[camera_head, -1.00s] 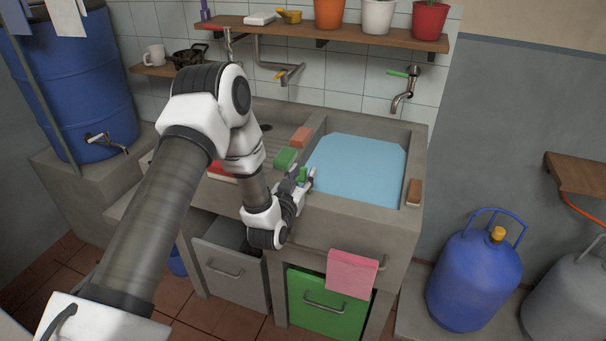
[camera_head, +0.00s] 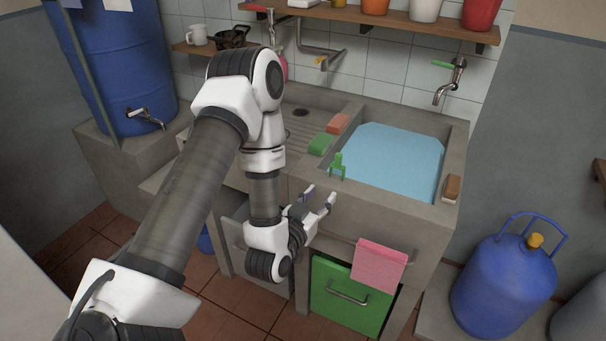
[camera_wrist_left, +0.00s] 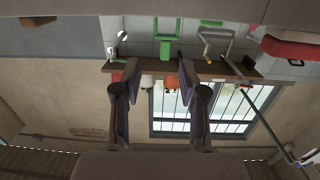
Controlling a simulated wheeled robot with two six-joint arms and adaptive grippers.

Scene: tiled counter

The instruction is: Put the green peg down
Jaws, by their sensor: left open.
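The green peg (camera_head: 338,167) stands on the front concrete rim of the sink, close to the edge of the blue water. My left gripper (camera_head: 320,194) is open and empty in front of the sink's front edge, lower than the peg and apart from it. In the left wrist view the green peg (camera_wrist_left: 166,46) shows upside down, beyond and between the two open fingers (camera_wrist_left: 159,78). My right gripper is not in view.
A brown block (camera_head: 452,187) lies on the right rim. A pink cloth (camera_head: 379,264) hangs on the front bar, near my gripper.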

